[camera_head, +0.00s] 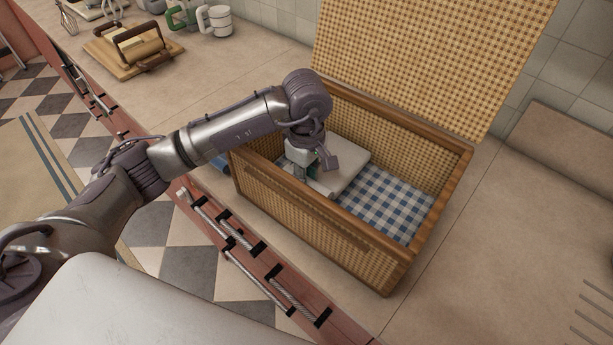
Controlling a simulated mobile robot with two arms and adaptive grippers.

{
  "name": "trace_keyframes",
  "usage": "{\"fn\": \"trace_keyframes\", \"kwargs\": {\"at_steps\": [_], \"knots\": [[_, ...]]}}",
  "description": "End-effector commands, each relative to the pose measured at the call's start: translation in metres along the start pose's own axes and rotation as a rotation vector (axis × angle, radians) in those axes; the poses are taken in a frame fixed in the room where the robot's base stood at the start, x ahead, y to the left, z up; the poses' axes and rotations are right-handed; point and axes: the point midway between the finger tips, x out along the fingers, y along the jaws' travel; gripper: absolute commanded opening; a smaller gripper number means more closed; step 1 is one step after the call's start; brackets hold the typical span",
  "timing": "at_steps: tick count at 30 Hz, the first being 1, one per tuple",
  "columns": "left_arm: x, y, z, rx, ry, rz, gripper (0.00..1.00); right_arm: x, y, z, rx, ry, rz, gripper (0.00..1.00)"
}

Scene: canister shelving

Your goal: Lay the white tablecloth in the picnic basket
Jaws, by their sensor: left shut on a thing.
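The picnic basket (313,225) is wicker with a wooden rim and stands open on the counter. Its lid (425,60) is raised at the back. A blue and white checkered cloth (395,203) covers the basket floor. The white tablecloth (348,170) is a folded flat block inside the basket's left half. My left gripper (317,168) reaches down into the basket and is shut on the tablecloth's near left edge. I cannot tell whether the tablecloth touches the checkered cloth. The gripper hides part of it. My right gripper is not in view.
A blue item (220,163) shows at the basket's left side.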

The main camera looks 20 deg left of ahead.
Motion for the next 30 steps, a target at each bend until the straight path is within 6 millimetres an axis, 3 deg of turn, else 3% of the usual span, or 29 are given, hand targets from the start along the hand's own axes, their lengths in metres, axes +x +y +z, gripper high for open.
{"fn": "trace_keyframes", "kwargs": {"at_steps": [4, 11, 12, 16, 25, 30], "knots": [[0.014, 0.000, 0.000, 0.000, 0.000, 0.001, 0.00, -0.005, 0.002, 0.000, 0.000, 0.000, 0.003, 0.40], [0.015, 0.000, 0.000, 0.001, 0.001, 0.002, 0.00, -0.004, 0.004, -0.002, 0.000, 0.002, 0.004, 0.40], [0.016, 0.000, 0.000, 0.001, 0.001, 0.001, 0.33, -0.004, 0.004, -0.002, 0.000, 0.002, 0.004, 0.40], [0.015, 0.000, 0.000, 0.001, 0.001, 0.001, 0.52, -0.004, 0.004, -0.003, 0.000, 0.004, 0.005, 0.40], [0.014, 0.000, 0.000, 0.000, 0.000, 0.002, 0.52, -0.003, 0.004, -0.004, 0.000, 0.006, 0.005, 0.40], [-0.003, 0.001, 0.000, 0.001, 0.001, 0.006, 0.52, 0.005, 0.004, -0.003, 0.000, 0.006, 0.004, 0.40]]}}
